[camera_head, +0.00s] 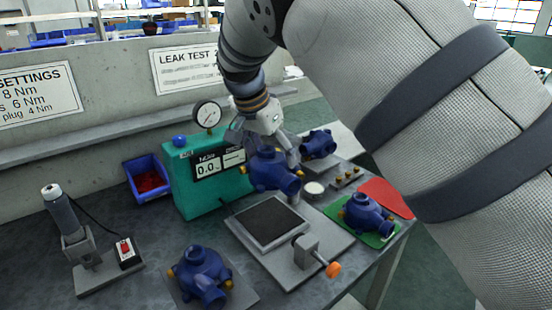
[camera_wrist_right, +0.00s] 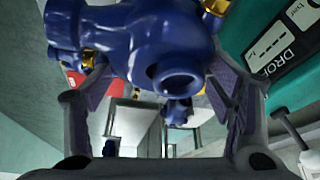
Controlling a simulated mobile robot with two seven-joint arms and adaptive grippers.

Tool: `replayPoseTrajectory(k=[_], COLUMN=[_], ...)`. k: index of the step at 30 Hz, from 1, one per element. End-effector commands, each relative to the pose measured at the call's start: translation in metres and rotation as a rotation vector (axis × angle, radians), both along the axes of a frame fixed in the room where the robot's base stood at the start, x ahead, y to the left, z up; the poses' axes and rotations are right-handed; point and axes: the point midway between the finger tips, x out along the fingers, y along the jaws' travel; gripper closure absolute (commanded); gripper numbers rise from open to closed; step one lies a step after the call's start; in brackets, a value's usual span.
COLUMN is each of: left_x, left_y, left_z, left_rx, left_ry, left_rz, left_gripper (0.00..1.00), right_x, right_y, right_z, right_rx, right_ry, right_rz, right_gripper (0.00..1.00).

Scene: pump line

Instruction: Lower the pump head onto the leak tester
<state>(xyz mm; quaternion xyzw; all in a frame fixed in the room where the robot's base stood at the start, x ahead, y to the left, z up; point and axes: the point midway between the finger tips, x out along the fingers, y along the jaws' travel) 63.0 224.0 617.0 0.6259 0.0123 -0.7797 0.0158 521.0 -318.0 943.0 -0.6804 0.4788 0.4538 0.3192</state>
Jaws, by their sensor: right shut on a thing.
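My right gripper (camera_head: 270,140) points down and is shut on a blue pump head (camera_head: 272,172) with brass fittings. The pump head hangs in front of the green leak tester (camera_head: 203,183), above the far side of its grey base plate (camera_head: 305,265) with a black pad (camera_head: 268,222). It appears clear of the pad. In the right wrist view the held pump head (camera_wrist_right: 140,40) fills the upper middle, between the two fingers of my right gripper (camera_wrist_right: 160,85). A clamp with an orange knob (camera_head: 333,269) stands at the plate's near right. My left gripper is not in view.
Other blue pump heads stand at the front (camera_head: 200,272), on a green mat (camera_head: 385,238) at right, and behind the held one (camera_head: 318,144). A red mat (camera_head: 390,196), blue bin (camera_head: 147,178), pressure gauge (camera_head: 207,114) and upright tool (camera_head: 68,220) are nearby.

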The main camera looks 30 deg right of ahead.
Motion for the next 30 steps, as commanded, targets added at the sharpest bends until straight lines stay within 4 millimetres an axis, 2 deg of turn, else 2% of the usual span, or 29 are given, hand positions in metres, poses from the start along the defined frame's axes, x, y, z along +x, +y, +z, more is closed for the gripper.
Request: replayPoseTrajectory(k=[5,21,30], left_x=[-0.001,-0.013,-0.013], left_y=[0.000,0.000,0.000], left_z=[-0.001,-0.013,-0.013], left_rx=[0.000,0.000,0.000], left_ry=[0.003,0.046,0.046], left_rz=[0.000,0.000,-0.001], left_gripper=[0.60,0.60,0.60], right_x=[0.002,0.002,0.002], right_y=[0.000,0.000,0.000], right_z=[-0.001,-0.051,-0.062], right_rx=[-0.002,-0.002,-0.003], right_ry=[-0.003,0.000,-0.004], right_rz=[-0.009,-0.008,-0.007], right_gripper=[0.60,0.60,0.60])
